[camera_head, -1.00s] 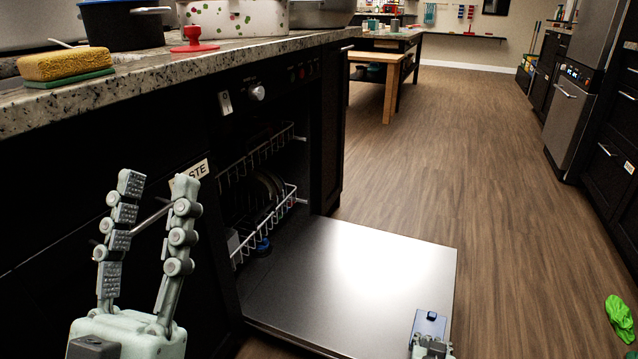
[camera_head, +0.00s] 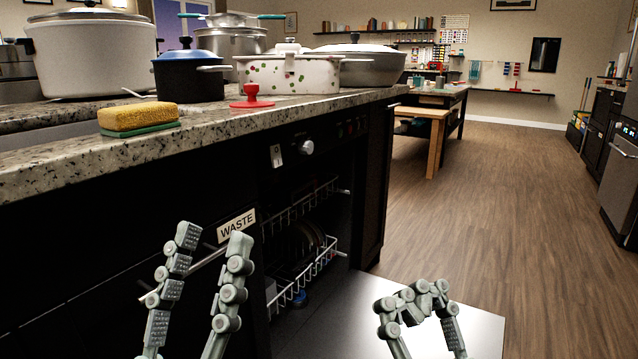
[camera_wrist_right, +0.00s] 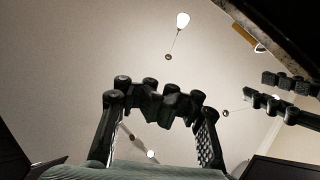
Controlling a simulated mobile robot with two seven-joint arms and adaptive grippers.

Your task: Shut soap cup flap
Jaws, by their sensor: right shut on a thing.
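The soap cup and its flap are not in view now; the part of the dishwasher door where they sat is below the head view or behind my right gripper. The open dishwasher door (camera_head: 345,312) lies flat and low, a bright steel panel. My right gripper (camera_head: 416,296) is in front of it, its fingers bent inward with the tips together. The right wrist view shows the same curled fingers (camera_wrist_right: 155,106) pointing up at the ceiling, with no object visible between them. My left gripper (camera_head: 214,240) is open and empty in front of the dark cabinet.
White dish racks (camera_head: 300,285) show inside the dishwasher. Above runs a granite counter (camera_head: 215,125) with a sponge (camera_head: 138,117), a red-handled piece (camera_head: 252,97) and several pots. A wooden bench (camera_head: 432,130) stands beyond. The floor (camera_head: 480,220) to the right is clear.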

